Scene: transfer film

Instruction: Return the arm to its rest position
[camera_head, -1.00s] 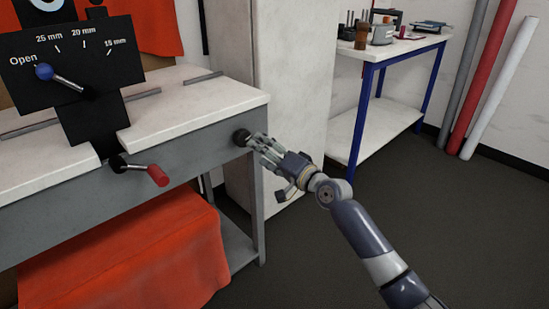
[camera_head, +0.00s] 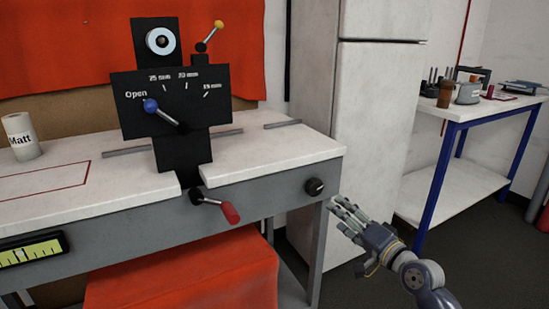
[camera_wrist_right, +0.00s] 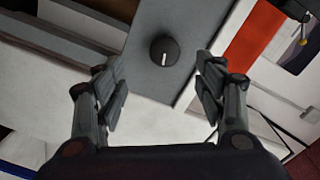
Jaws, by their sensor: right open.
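My right gripper (camera_head: 347,212) is open and empty, to the right of the bench's front corner. In the head view it is apart from a black round knob (camera_head: 314,187) on the grey front rail of the bench. In the right wrist view, the two fingers of the gripper (camera_wrist_right: 163,95) stand wide apart, and the knob (camera_wrist_right: 164,50) shows beyond them, between their tips. My right arm comes in from the lower right. My left gripper is not in view.
The white-topped bench (camera_head: 285,145) carries a black panel (camera_head: 215,115) with a blue-knobbed lever (camera_head: 165,115) pointing to "Open". A red-handled crank (camera_head: 229,212) juts out in front. A white cabinet (camera_head: 370,110) and blue-legged table (camera_head: 432,195) stand behind. Floor is free at lower right.

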